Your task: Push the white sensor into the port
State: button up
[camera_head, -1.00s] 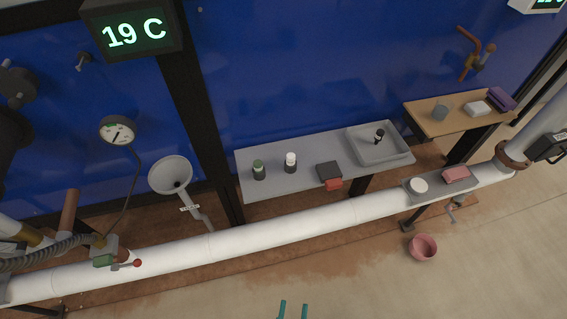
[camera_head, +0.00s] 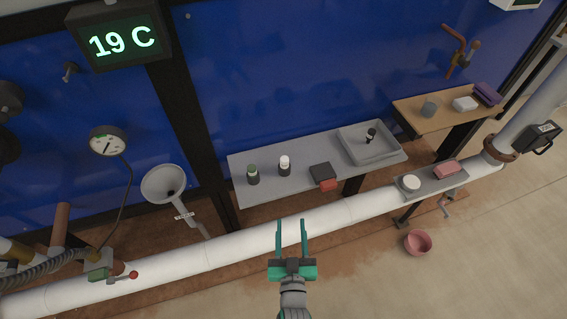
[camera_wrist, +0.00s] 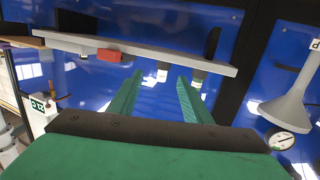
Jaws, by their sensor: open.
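The white sensor is most likely the small dark cylinder with a white top (camera_head: 284,166), standing upright on the grey shelf. A similar cylinder with a green top (camera_head: 253,174) stands left of it. In the wrist view, which looks upside down, the white-topped cylinder (camera_wrist: 162,72) shows between my finger tips, beyond them, and the other (camera_wrist: 197,78) is just right of the right finger. My gripper (camera_head: 291,222) is open and empty, in front of the shelf and over the white pipe in the picture. I cannot tell which thing is the port.
The grey shelf (camera_head: 240,187) also holds a black-and-red block (camera_head: 322,174) and a grey tray (camera_head: 384,157) with a dark object. A funnel (camera_head: 163,184) stands left. The white pipe (camera_head: 240,247) runs in front. A pink bowl (camera_head: 418,242) sits on the floor.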

jog(key=t+y, duration=0.1)
send_near(287, 164)
jog(key=w, duration=0.4)
jog(key=shift+w+a, duration=0.15)
jog(key=shift+w, duration=0.2)
jog(key=w, duration=0.5)
jog(key=shift+w+a, duration=0.15)
jog(key=shift+a, duration=0.05)
jog(key=shift+w+a+r, duration=0.1)
jog(key=shift+w+a, duration=0.1)
jog(key=shift+w, duration=1.1)
jog(key=shift+w+a+r, duration=0.1)
jog(key=shift+w+a, duration=0.15)
jog(key=shift+w, duration=1.05)
grip_shut()
